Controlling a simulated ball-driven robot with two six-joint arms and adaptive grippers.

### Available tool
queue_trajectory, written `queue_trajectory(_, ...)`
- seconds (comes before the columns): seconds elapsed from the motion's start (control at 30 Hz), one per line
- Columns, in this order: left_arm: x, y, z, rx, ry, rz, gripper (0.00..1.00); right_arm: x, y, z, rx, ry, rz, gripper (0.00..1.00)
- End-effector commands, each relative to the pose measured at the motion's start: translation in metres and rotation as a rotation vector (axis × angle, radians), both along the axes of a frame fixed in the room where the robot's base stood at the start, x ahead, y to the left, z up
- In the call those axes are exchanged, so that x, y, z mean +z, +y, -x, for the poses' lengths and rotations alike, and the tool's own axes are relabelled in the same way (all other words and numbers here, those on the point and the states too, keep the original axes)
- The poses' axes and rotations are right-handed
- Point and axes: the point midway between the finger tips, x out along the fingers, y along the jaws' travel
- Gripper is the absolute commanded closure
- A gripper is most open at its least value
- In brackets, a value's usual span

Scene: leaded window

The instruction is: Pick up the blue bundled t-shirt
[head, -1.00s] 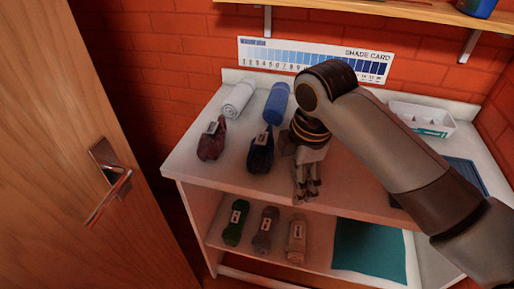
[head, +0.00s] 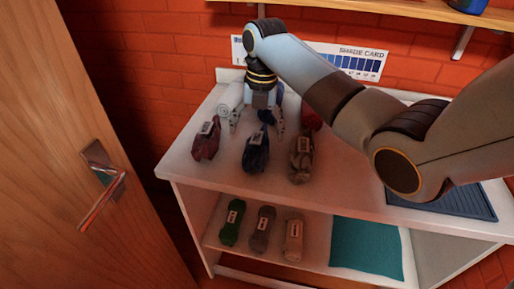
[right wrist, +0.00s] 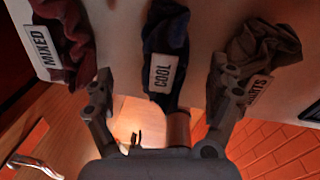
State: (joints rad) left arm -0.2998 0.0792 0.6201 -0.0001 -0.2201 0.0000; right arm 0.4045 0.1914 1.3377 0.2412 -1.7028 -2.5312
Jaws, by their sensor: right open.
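The dark blue bundled t-shirt (head: 256,155) lies on the white table top between two other bundles. It also shows in the right wrist view (right wrist: 167,35), with a white label reading COOL. My right gripper (head: 257,124) is open and empty, pointing down just behind the blue bundle. In the right wrist view its two fingers (right wrist: 162,88) stand apart, and the blue bundle shows between and beyond them, not clasped. A blue roll behind is mostly hidden by the gripper. My left gripper is out of view.
A maroon bundle (head: 206,140) labelled MIXED lies to the left, a brown bundle (head: 301,162) to the right. A white roll (head: 228,99) and red roll (head: 310,117) lie behind. More bundles are on the lower shelf (head: 280,262). A wooden door (head: 100,130) stands at left.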

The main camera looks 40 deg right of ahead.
Motion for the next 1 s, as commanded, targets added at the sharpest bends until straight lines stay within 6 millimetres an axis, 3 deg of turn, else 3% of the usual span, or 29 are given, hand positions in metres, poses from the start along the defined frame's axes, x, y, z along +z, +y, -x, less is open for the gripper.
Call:
queue_trajectory(0.17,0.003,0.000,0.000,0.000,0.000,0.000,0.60,-0.015,0.001,0.002,-0.001,0.002,0.000,0.10)
queue_trajectory(0.4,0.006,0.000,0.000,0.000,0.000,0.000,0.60,-0.052,0.002,0.002,-0.001,0.001,0.000,0.10)
queue_trajectory(0.7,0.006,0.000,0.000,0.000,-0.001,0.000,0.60,-0.058,0.002,0.002,-0.001,-0.002,0.001,0.10)
queue_trajectory(1.0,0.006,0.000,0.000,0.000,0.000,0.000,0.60,-0.058,0.002,0.002,-0.001,-0.001,0.001,0.48)
